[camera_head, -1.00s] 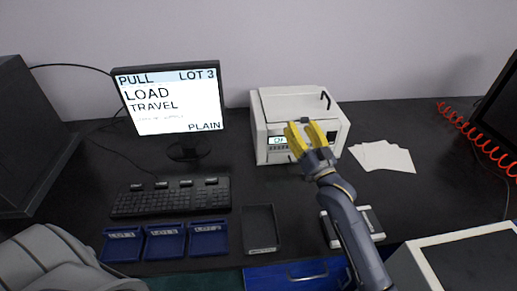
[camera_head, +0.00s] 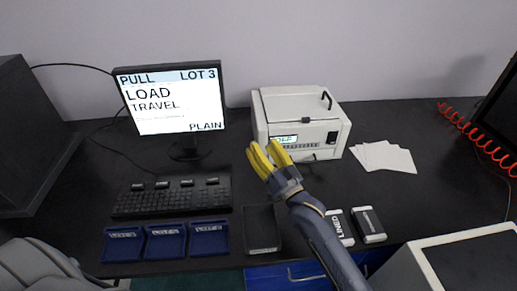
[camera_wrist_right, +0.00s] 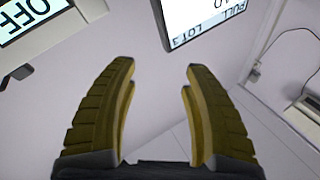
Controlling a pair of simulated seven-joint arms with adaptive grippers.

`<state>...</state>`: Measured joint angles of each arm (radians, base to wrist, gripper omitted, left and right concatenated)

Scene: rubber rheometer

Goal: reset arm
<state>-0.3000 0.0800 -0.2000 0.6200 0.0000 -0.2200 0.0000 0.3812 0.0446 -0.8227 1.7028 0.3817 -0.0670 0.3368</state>
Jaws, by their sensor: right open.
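My right gripper (camera_head: 264,160) has yellow fingers, open and empty, in front of the left part of the white rheometer (camera_head: 328,128). In the right wrist view the open fingers (camera_wrist_right: 160,100) stand apart with nothing between them. The rheometer has a lid with a black handle and a small display on its front; the right wrist view shows "OFF" on that display (camera_wrist_right: 22,15). My left gripper is out of view.
A monitor (camera_head: 175,100) reads "PULL LOT 3, LOAD TRAVEL, PLAIN". A keyboard (camera_head: 172,198), blue lot trays (camera_head: 165,243) and a dark empty tray (camera_head: 262,240) lie in front. Two small boxes (camera_head: 368,225), one marked "LINED", lie right of my arm. White sheets (camera_head: 385,157) lie at right.

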